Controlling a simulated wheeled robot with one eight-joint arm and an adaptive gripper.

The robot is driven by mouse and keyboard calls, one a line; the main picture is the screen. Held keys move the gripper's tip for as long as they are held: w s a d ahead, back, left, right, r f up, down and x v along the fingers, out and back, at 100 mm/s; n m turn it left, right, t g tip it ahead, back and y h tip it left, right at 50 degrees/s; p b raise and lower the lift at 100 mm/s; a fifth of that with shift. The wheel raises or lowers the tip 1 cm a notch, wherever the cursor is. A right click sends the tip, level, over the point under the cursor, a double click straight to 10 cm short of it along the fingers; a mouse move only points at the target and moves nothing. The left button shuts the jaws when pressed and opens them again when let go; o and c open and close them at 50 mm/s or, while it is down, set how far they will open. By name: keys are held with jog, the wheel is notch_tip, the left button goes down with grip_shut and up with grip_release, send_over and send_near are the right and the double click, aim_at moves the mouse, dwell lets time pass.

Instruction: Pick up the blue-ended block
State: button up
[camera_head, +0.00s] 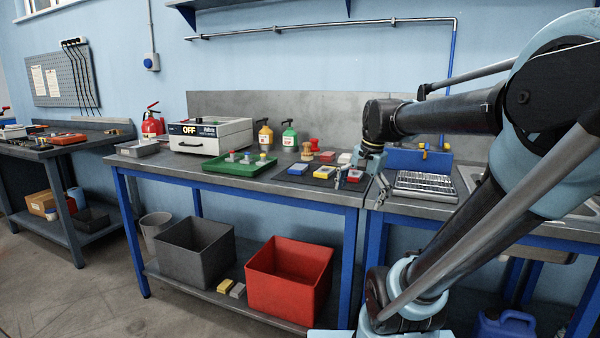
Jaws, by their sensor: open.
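The blue-ended block (298,169) lies on the dark mat (313,179) on the middle bench, with its blue face showing. My gripper (362,188) is open and hangs over the right end of the mat, beside the red-ended block. It is apart from the blue-ended block and well to its right. The exact height of the fingertips above the bench is hard to tell.
A green tray (217,171) with small coloured items lies left of the blocks. More blocks and two bottles stand behind. A metal rack (424,184) and a blue bin (405,159) are to the right. A red crate (290,290) is on the lower shelf.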

jog(key=w+a+r+m+y, duration=0.1)
jog(key=w+a+r+m, duration=0.2)
jog(key=w+r, duration=0.35)
jog(key=w+a+r+m, duration=0.3)
jog(key=w+r+m, duration=0.15)
jog(key=w, duration=0.25)
jog(key=m+y, duration=0.2)
jog(key=m, duration=0.4)
send_near(299, 166)
jog(key=shift+w+a+f+g, duration=0.2)
jog(key=shift+f, duration=0.25)
jog(key=shift+w+a+f+g, duration=0.2)
jog(key=shift+a+f, duration=0.05)
jog(key=shift+f, duration=0.25)
jog(key=shift+s+x, duration=0.15)
jog(key=shift+x, duration=1.35)
jog(key=shift+s+x, duration=0.15)
jog(key=shift+x, duration=1.35)
jog(key=shift+d+f, duration=0.1)
jog(key=c, duration=1.6)
jog(key=shift+c, duration=0.2)
jog(key=shift+r, duration=0.2)
